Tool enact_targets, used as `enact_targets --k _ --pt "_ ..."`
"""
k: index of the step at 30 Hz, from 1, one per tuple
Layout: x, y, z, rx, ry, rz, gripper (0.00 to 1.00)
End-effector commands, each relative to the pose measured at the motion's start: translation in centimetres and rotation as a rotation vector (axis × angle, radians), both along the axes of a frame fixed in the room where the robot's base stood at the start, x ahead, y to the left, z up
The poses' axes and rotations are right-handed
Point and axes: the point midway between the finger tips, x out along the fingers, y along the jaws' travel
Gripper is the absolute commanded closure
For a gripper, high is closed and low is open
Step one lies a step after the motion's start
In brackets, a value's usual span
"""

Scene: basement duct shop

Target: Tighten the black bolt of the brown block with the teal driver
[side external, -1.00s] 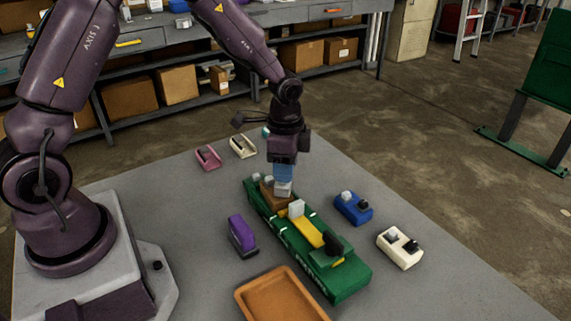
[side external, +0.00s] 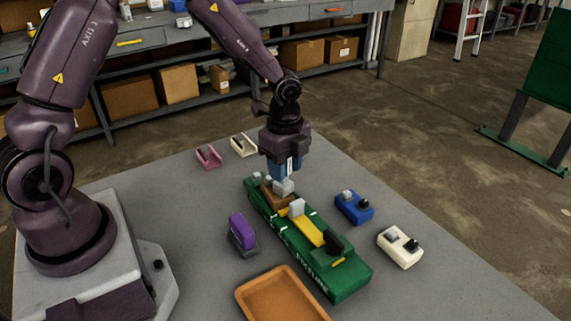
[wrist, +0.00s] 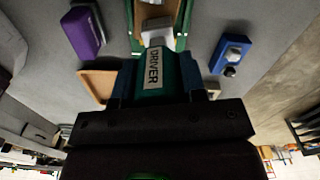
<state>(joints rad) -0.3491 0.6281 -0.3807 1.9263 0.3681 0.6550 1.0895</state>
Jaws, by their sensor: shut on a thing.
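My gripper (side external: 285,168) is shut on the teal driver (wrist: 158,75), which has a "DRIVER" label facing the wrist camera. In the side view the blue fingers mostly hide the driver, and its pale grey lower end (side external: 284,187) points down at the brown block (side external: 275,199). The brown block sits in the far end of the long green fixture (side external: 346,284), with small grey pieces beside the driver. I cannot make out the black bolt on the brown block. Whether the driver touches it is unclear.
A purple block (side external: 242,229) stands left of the fixture. Blue (side external: 353,206) and white (side external: 400,246) blocks stand to its right. A yellow bar (side external: 307,231) and black piece lie in the fixture. An orange tray (side external: 243,295) is in front; pink (side external: 208,156) and cream (side external: 244,145) blocks are behind.

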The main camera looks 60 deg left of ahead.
Motion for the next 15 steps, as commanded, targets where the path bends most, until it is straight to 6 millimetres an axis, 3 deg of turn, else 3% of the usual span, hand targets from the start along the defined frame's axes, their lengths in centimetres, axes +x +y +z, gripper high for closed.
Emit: enact_targets --k 7,15 --pt "-0.03 -0.03 -0.02 0.0 0.001 -0.012 0.85" --pt "-0.21 -0.05 -0.01 0.0 0.001 -0.288 0.85"
